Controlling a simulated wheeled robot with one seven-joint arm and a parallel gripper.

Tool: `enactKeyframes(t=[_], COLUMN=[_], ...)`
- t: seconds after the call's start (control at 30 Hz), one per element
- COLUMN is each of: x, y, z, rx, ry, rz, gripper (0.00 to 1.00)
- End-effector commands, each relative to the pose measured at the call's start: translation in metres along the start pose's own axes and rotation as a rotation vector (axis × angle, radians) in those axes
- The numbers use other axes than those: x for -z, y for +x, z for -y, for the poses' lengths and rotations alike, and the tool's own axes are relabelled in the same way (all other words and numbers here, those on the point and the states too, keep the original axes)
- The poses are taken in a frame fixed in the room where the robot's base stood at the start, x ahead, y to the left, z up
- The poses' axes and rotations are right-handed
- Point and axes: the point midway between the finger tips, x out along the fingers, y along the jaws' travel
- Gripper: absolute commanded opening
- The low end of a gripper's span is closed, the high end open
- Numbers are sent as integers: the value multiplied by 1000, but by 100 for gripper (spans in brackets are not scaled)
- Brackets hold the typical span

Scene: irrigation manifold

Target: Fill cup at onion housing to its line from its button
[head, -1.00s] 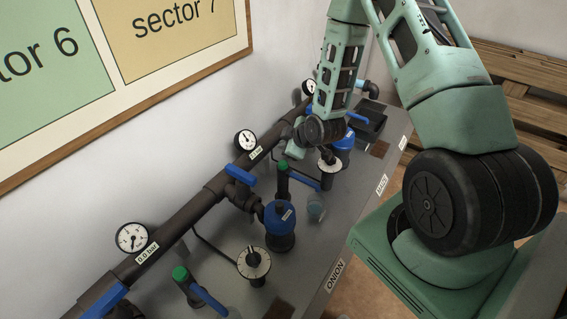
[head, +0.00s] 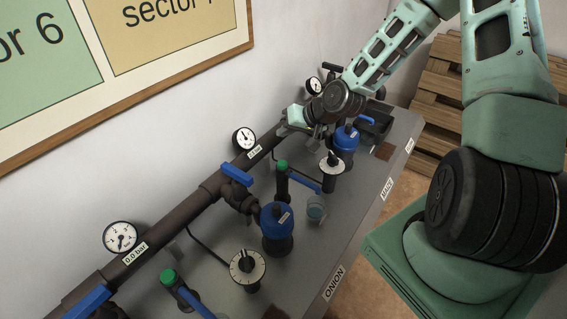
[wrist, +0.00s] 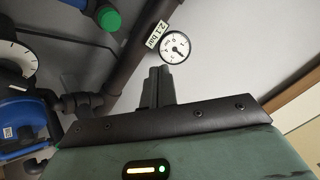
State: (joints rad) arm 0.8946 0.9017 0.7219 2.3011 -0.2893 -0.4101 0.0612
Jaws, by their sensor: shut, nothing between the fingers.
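The ONION label (head: 334,284) is on the bench's front edge. Nearest behind it stands a blue-topped housing (head: 277,228), with a dial (head: 247,266) to its lower left. A green button (head: 282,165) is on a post behind it. A clear cup (head: 316,208) with bluish contents stands right of the housing; its line and level are too small to read. A second green button (head: 168,275) is at lower left. My gripper (head: 292,120) is near the wall pipe, apart from the cup and both buttons. In the wrist view its fingers (wrist: 158,86) are together and empty.
A dark pipe (head: 205,192) with gauges and blue levers runs along the wall. A 2.1 bar gauge (wrist: 174,47) is beyond my fingertips. Another blue-topped housing (head: 345,140) and dial (head: 331,163) stand near my wrist. A dark tray (head: 374,125) is at the far end.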

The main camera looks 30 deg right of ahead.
Motion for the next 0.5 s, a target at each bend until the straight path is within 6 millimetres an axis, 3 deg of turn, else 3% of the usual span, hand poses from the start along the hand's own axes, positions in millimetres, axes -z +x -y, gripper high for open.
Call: enactKeyframes(t=[0.27,0.5], x=[-3,-15], y=[4,21], z=[-3,-15], rx=[-1,0], ry=[-1,-2], rz=[0,1], gripper=[0,0])
